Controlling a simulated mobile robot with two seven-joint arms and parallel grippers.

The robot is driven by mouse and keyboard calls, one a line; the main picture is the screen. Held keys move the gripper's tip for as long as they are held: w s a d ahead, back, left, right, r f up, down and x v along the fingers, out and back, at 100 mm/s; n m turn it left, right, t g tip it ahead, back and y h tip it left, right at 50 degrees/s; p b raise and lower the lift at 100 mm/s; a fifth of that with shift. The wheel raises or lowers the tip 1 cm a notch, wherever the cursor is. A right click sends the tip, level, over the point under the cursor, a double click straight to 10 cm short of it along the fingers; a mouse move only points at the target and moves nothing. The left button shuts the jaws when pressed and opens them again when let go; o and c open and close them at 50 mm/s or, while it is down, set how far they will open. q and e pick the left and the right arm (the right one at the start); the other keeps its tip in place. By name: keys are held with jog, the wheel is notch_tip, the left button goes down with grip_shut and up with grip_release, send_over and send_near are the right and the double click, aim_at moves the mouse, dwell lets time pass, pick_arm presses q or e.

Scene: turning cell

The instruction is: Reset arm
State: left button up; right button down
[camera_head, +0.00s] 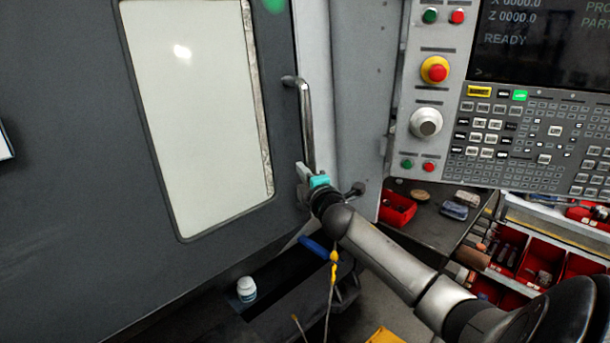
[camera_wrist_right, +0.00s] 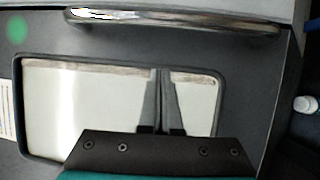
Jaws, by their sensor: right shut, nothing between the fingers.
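My right arm (camera_head: 385,255) reaches in from the lower right of the head view. Its gripper (camera_head: 303,172) is at the lower part of the machine door's handle (camera_head: 307,120). In the right wrist view my right gripper (camera_wrist_right: 158,75) is shut and empty, its fingers together over the door window (camera_wrist_right: 90,105). The handle shows in the wrist view as a metal bar (camera_wrist_right: 175,20) beyond the fingertips, apart from them. The grey door (camera_head: 70,170) with its pale window (camera_head: 200,110) fills the left of the head view. My left gripper is not in view.
The control panel (camera_head: 540,150) is at the upper right, with a red stop button (camera_head: 437,72). Red bins (camera_head: 540,262) stand below it. A white bottle (camera_head: 246,289) stands on a dark ledge below the door. A blue-handled tool (camera_head: 316,248) lies nearby.

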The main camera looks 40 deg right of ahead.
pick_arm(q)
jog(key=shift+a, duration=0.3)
pick_arm(e)
jog(key=shift+v, duration=0.95)
jog(key=shift+a, duration=0.1)
